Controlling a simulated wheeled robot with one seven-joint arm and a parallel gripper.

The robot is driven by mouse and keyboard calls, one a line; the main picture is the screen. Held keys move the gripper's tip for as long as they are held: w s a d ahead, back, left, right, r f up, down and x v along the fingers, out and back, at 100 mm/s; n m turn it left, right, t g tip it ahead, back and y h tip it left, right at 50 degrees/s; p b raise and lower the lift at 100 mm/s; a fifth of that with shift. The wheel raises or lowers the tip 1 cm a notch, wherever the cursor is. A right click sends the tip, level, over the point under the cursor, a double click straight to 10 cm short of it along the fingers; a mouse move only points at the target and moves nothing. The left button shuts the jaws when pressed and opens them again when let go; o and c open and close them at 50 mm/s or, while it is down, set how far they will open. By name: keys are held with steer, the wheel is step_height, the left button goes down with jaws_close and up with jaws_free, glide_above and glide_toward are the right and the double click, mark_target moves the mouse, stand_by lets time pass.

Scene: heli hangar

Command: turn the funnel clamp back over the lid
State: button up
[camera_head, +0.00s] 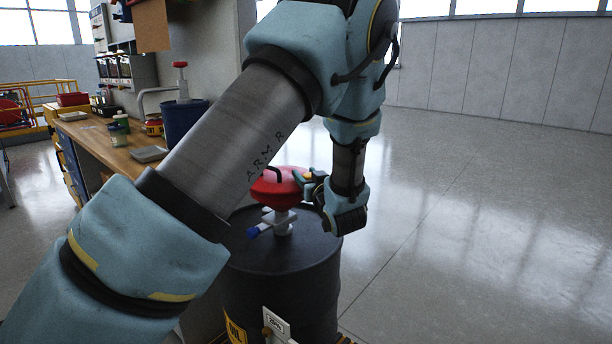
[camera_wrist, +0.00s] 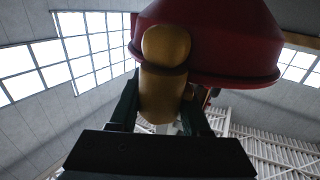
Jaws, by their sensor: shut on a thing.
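The red funnel (camera_head: 275,183) with its domed red lid stands on a pale fitting above the dark drum (camera_head: 285,262). In the wrist view the funnel's red rim (camera_wrist: 225,50) fills the upper right. A rounded yellow-gold piece, seemingly the funnel clamp (camera_wrist: 165,60), sits against the red rim. My gripper (camera_head: 307,183) is at the right side of the funnel, above the drum top. In the wrist view its two dark fingers (camera_wrist: 163,105) are on either side of the clamp, shut on it. The clamp is mostly hidden in the head view.
A blue-handled valve (camera_head: 254,232) sticks out left below the funnel. A workbench (camera_head: 130,140) with bottles and trays stands behind left, with a blue bin (camera_head: 183,122) near its end. My arm crosses the middle of the view. The floor at right is clear.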

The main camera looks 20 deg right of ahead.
jaws_close()
steer(key=shift+h, duration=0.3)
steer(key=shift+d+f+m+h+b, duration=0.1)
steer(key=shift+m+h+b, duration=0.7)
steer(key=shift+h+b, duration=0.1)
steer(key=shift+d+m+g+h+b, duration=0.2)
steer(key=shift+m+h+b, duration=0.15)
steer(key=shift+h, duration=0.2)
steer(key=shift+d+m+g+h+b, duration=0.1)
steer(key=shift+m+g+h+b, duration=0.1)
steer(key=shift+m+h, duration=0.25)
steer(key=o, duration=1)
jaws_free()
steer(key=shift+c, duration=0.2)
